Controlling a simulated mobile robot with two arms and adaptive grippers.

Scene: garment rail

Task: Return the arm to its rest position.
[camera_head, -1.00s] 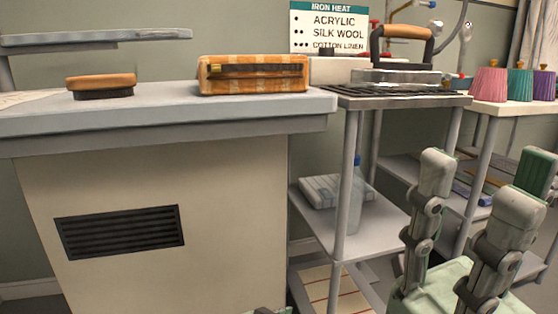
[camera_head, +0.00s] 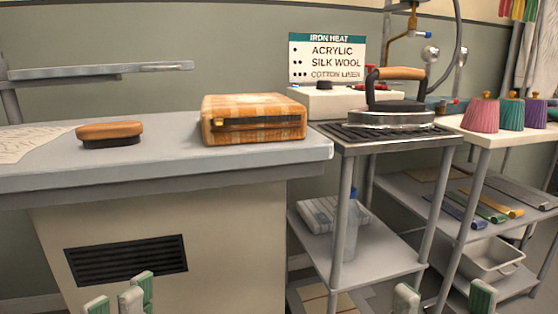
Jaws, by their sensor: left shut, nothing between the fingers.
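My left gripper (camera_head: 122,295) shows at the bottom left, in front of the pale cabinet under the counter. Its fingertips are close together with nothing between them. The rest of the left arm is below the picture edge. My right gripper (camera_head: 443,297) shows only as two fingertips at the bottom right, well apart and with nothing seen between them. The fingertips are in front of the metal shelf stand, and the rest of the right arm is hidden below the picture.
A brush (camera_head: 110,134) and an orange plaid case (camera_head: 253,120) rest on the grey counter (camera_head: 200,160). An iron (camera_head: 392,103) stands on a rack to the right, before a heat sign (camera_head: 327,60). Coloured pleated cones (camera_head: 480,114) stand farther right. A bottle (camera_head: 346,230) stands on the lower shelf.

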